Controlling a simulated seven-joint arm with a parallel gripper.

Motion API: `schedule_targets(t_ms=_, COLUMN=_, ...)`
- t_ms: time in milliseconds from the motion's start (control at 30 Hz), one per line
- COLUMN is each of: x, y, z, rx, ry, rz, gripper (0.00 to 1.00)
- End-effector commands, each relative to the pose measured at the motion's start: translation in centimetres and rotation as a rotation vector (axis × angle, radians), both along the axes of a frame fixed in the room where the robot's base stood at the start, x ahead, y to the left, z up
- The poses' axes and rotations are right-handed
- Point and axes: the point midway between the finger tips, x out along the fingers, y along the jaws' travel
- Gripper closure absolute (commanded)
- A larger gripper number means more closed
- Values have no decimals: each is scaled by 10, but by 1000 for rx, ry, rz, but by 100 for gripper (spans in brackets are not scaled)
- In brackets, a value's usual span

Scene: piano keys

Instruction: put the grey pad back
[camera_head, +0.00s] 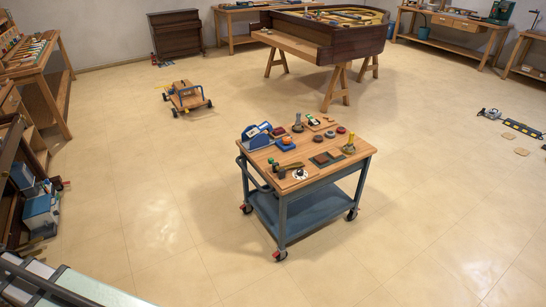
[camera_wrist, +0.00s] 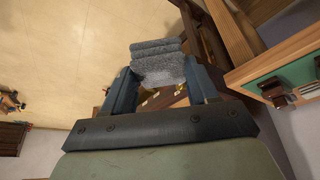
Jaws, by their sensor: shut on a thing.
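The grey pad (camera_wrist: 157,54) shows in the wrist view as a rough, speckled, layered block. My gripper (camera_wrist: 160,76) is shut on it, with one dark blue finger on each side. The pad is held up and extends past the fingertips. Part of its lower end is hidden between the fingers. Behind it is dark brown wood (camera_wrist: 222,32) with small pale and brass-coloured parts, too small to tell. I cannot make out the pad or my gripper in the head view.
A wooden-topped cart (camera_head: 305,175) with a blue lower shelf carries several small tools. An open piano case (camera_head: 320,35) stands on trestles behind it. A bench (camera_head: 35,85) and shelving line the left. In the wrist view, wooden framing (camera_wrist: 265,68) is close at right. Much floor is clear.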

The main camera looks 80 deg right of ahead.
Motion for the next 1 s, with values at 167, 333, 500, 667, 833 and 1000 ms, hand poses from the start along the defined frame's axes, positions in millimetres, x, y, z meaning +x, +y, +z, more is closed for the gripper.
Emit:
schedule_targets(t_ms=167, x=-3, y=-49, z=0, rx=-1, ry=-1, rz=-72, gripper=75)
schedule_targets(t_ms=333, x=-11, y=-104, z=-2, rx=0, ry=-2, rz=-153, gripper=75)
schedule_targets(t_ms=500, x=-23, y=-157, z=-4, rx=-1, ry=-2, rz=-232, gripper=75)
schedule_targets(t_ms=667, x=-36, y=-208, z=-7, rx=-1, ry=-3, rz=-308, gripper=75)
schedule_targets(t_ms=833, x=-53, y=-260, z=-10, rx=-2, ry=-4, rz=-387, gripper=75)
schedule_targets(t_ms=1000, x=-73, y=-312, z=-12, rx=-2, ry=-5, rz=-467, gripper=75)
